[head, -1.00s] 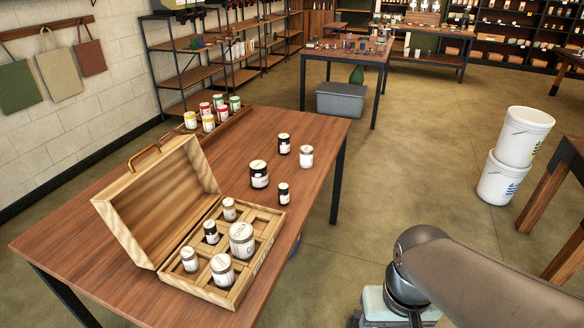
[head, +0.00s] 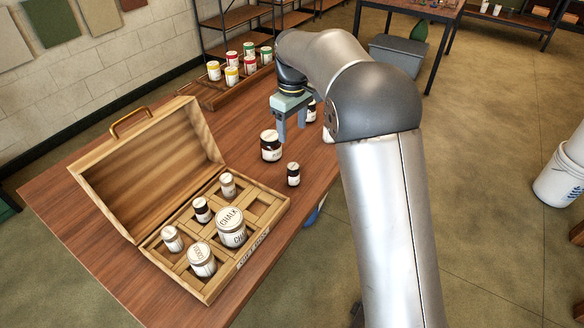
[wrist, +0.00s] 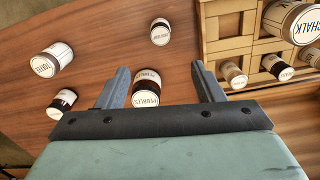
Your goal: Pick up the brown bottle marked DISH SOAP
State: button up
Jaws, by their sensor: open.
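I cannot make out a brown bottle marked DISH SOAP in either view. My gripper (head: 291,130) is open and empty above the table, among loose jars, pointing down. In the head view a larger dark jar (head: 271,147) and a smaller dark jar (head: 293,175) stand upright near my gripper. Another dark jar (head: 311,112) is partly hidden behind my arm.
An open wooden case (head: 150,258) holds several jars, one marked CHALK (head: 231,228). A tray (head: 222,97) of colour-banded jars stands behind on the brown table (head: 100,262). White buckets (head: 560,178) stand at right. Something blue (head: 314,213) shows beyond the table edge, mostly hidden.

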aim_at(293, 166)
notch_tip(293, 166, down, 11)
jog(key=shift+s+r+p, duration=0.1)
jog(key=shift+s+p, duration=0.05)
jog(key=shift+p, duration=0.25)
jog(key=shift+d+f+p, duration=0.2)
jog(key=shift+f+p, duration=0.35)
jog(key=shift+f, duration=2.25)
jog(key=c, duration=1)
jog(key=shift+c, duration=0.5)
jog(key=shift+r, duration=0.1)
